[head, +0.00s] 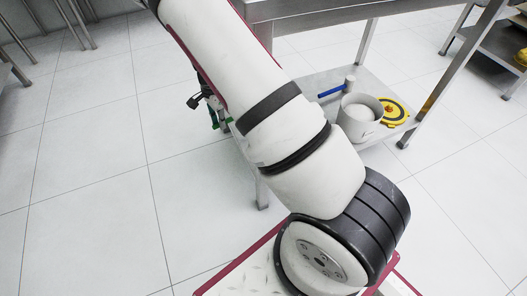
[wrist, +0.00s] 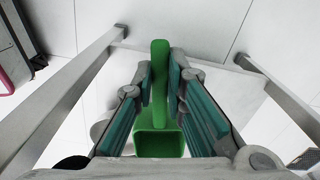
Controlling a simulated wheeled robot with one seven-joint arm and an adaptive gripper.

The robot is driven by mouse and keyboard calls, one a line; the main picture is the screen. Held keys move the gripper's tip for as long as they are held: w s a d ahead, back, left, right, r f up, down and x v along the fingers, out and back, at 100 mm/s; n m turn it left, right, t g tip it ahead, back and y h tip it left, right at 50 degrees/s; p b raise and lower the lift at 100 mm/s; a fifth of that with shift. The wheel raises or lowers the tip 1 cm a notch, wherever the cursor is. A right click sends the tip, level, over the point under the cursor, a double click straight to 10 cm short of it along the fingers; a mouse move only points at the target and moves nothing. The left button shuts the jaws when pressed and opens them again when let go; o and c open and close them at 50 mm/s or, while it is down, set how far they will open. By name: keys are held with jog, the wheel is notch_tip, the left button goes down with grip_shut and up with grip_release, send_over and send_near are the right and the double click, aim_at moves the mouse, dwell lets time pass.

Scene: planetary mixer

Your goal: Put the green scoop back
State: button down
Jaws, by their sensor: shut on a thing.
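The green scoop (wrist: 160,143) is in my gripper (wrist: 161,84), its handle clamped between the two teal-padded fingers in the wrist view. Its hollow, box-like bowl hangs at the near end, toward the wrist. In the head view my arm covers most of the gripper, and only a small bit of green shows beside the arm. A white bucket (head: 358,118) filled with white material stands on the low metal shelf (head: 318,84) of a steel table.
The steel table top (head: 300,8) is above the shelf. Table legs (wrist: 290,100) flank the gripper in the wrist view.

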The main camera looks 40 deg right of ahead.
jog(key=d+f+m+b, duration=0.1)
jog(key=d+f+m, duration=0.2)
jog(key=f, duration=0.6)
jog(key=w+d+f+m+b, duration=0.1)
jog(key=d+f+m+b, duration=0.1)
jog(key=f, duration=0.8)
jog(key=shift+w+d+m, duration=0.25)
jog(key=shift+d+m, duration=0.35)
jog(key=shift+m, duration=0.3)
jog(key=shift+f+b, duration=0.15)
jog(key=shift+b, duration=0.15)
jog(key=c, duration=1.9)
grip_release()
jog(key=shift+c, duration=0.2)
jog(key=o, duration=0.3)
